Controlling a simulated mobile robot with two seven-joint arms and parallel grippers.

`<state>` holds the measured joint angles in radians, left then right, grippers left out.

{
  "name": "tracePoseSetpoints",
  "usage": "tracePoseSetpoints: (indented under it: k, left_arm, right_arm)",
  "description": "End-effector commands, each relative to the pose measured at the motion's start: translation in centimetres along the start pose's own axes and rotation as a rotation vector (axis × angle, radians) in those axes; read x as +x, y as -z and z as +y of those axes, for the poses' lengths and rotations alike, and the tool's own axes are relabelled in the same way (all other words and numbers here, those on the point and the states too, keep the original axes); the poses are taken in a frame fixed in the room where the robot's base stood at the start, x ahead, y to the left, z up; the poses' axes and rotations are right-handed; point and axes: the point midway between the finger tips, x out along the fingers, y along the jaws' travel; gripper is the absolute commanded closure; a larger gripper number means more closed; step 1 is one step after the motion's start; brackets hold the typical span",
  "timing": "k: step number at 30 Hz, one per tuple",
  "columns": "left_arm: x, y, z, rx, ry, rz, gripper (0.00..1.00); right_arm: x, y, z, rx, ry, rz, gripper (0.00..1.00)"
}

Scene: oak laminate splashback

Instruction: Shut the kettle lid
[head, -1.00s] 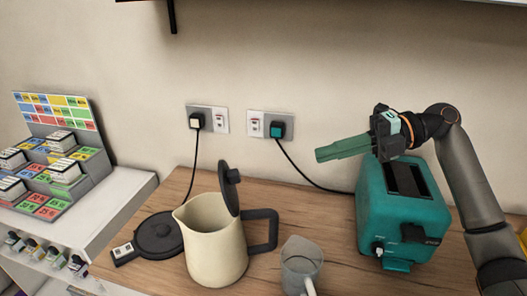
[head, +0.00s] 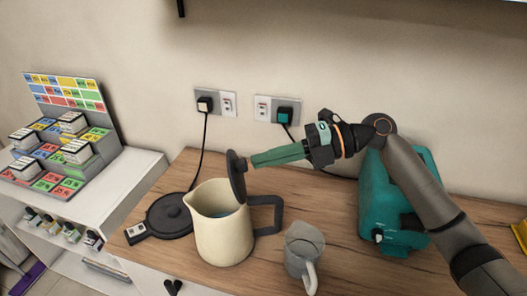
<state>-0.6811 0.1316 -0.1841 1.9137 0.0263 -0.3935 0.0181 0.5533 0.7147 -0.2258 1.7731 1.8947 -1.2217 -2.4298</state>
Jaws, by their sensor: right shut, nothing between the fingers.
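The cream kettle (head: 222,233) stands on the wooden counter with its dark handle to the right. Its dark lid (head: 236,176) is open, standing upright on the handle side of the rim. The open mouth shows something bluish inside. My right gripper (head: 253,161) is shut and empty, pointing left. Its tip is at the lid's right side, by the knob, and hides part of it; I cannot tell for sure whether they touch. My left gripper is not in view.
The dark kettle base (head: 168,216) lies left of the kettle. Two wall sockets hold plugs. A white shelf unit with a colourful rack (head: 62,150) is at far left.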

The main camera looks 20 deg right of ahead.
Motion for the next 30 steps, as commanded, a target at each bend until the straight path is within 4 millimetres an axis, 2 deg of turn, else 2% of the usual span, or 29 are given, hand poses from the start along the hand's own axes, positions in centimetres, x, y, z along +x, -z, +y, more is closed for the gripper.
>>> tracePoseSetpoints:
  k: [4, 20, 27, 30]
  left_arm:
    - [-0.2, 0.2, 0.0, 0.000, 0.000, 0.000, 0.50]
    - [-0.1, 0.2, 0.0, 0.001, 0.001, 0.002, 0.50]
    - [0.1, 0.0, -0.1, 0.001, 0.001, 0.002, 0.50]
    - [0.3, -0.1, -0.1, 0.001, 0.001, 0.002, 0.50]
  right_arm:
    - [0.7, 0.0, 0.0, 0.000, 0.000, -0.001, 1.00]
    - [0.9, 0.0, 0.2, -0.003, 0.026, -0.001, 1.00]
    - [2.0, 0.0, 0.9, -0.007, 0.142, 0.000, 1.00]
    - [2.8, 0.0, 1.2, -0.003, 0.134, 0.002, 1.00]
